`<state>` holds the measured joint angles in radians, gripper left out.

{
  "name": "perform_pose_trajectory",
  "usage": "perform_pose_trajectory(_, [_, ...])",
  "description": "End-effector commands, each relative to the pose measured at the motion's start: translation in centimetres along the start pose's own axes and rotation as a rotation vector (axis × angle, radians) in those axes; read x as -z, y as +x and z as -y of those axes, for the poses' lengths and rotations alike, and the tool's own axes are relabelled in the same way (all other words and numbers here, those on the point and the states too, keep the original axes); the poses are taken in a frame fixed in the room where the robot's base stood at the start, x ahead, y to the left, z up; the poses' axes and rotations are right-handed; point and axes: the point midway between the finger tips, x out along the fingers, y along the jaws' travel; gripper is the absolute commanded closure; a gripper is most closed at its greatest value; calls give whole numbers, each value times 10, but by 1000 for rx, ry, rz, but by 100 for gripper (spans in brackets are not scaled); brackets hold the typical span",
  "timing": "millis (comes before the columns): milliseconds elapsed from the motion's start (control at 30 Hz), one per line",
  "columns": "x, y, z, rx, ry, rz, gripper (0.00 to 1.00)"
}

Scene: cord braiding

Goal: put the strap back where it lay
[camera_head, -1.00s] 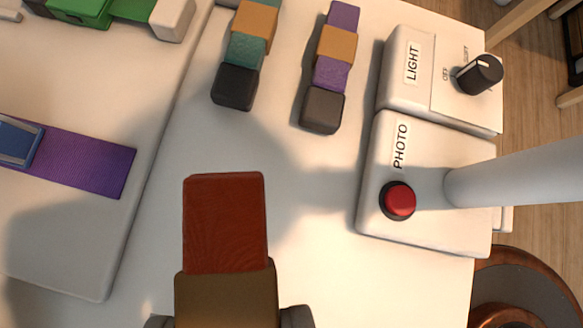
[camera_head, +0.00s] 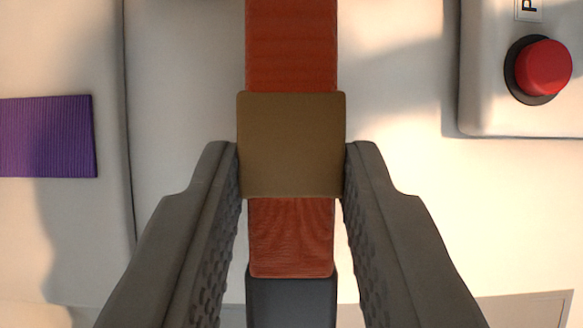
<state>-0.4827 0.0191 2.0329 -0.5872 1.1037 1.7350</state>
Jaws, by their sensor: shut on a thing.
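The strap (camera_head: 291,238) runs up and down the middle of the view, with red segments, an olive-brown block and a dark end piece at the bottom. Its upper end runs out of the top of the picture. My gripper (camera_head: 291,150) is shut on the strap, one finger on each side of the olive-brown block (camera_head: 291,145). I cannot tell whether the strap touches the white surface under it.
A ribbed purple strap (camera_head: 48,137) lies on a pale raised board (camera_head: 60,235) at left. A red button (camera_head: 543,67) sits on a white box (camera_head: 490,112) at upper right. The pale surface between them is clear around the strap.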

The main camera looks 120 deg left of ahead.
Motion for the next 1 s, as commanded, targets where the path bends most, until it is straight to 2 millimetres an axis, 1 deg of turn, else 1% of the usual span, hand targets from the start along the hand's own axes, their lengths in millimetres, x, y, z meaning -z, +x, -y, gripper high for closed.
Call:
perform_pose_trajectory(100, [-8, 15, 0, -2, -3, 0, 98])
perform_pose_trajectory(167, [-11, 20, 0, -1, -2, 0, 98])
perform_pose_trajectory(533, [-13, 23, 0, 0, -1, 0, 98])
perform_pose_trajectory(567, [-13, 23, 0, 0, -1, 0, 70])
perform_pose_trajectory(600, [-13, 23, 0, 0, -1, 0, 62])
perform_pose_trajectory(667, [-13, 23, 0, 0, -1, 0, 50])
perform_pose_trajectory(1000, [-12, 21, 0, 1, -1, 0, 50])
